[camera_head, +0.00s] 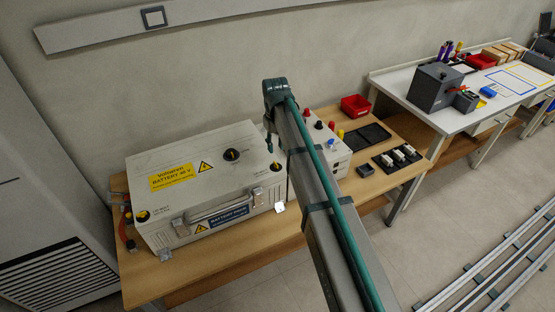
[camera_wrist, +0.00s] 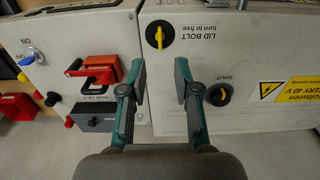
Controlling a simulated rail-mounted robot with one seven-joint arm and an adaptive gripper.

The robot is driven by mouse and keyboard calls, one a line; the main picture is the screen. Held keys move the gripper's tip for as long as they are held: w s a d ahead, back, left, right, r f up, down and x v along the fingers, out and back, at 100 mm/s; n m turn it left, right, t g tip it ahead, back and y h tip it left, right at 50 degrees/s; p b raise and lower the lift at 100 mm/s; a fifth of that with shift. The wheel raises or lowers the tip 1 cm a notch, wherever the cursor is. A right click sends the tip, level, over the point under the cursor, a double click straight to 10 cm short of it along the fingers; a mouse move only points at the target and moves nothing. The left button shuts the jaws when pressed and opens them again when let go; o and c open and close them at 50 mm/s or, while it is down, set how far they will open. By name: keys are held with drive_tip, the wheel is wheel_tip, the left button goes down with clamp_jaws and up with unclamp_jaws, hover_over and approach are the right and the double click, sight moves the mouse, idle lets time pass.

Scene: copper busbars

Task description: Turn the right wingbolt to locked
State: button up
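The right wingbolt (camera_wrist: 158,34) is a yellow wing on a black round base, near the edge of the pale battery case (camera_wrist: 170,118) in the wrist view. Its wing points up and down in the picture, beside an upside-down "LID BOLT turn to free" label. In the head view the wingbolt (camera_head: 276,167) shows small at the lid's right side, and the left wingbolt (camera_head: 143,215) at the front left corner. My gripper (camera_wrist: 160,78) is open and empty, below the right wingbolt in the wrist picture and apart from it. My arm mostly hides it in the head view.
A black knob marked SHUT (camera_wrist: 219,94) sits on the lid right of my gripper. A pale box with a red switch handle (camera_wrist: 98,72) stands close beside the case. A red bin (camera_head: 355,106) and black trays lie further right on the wooden bench (camera_head: 215,262).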

sight(276, 165)
wheel_tip(276, 165, down, 8)
drive_tip(key=shift+f+p, duration=0.25)
drive_tip(key=shift+p, duration=0.65)
clamp_jaws()
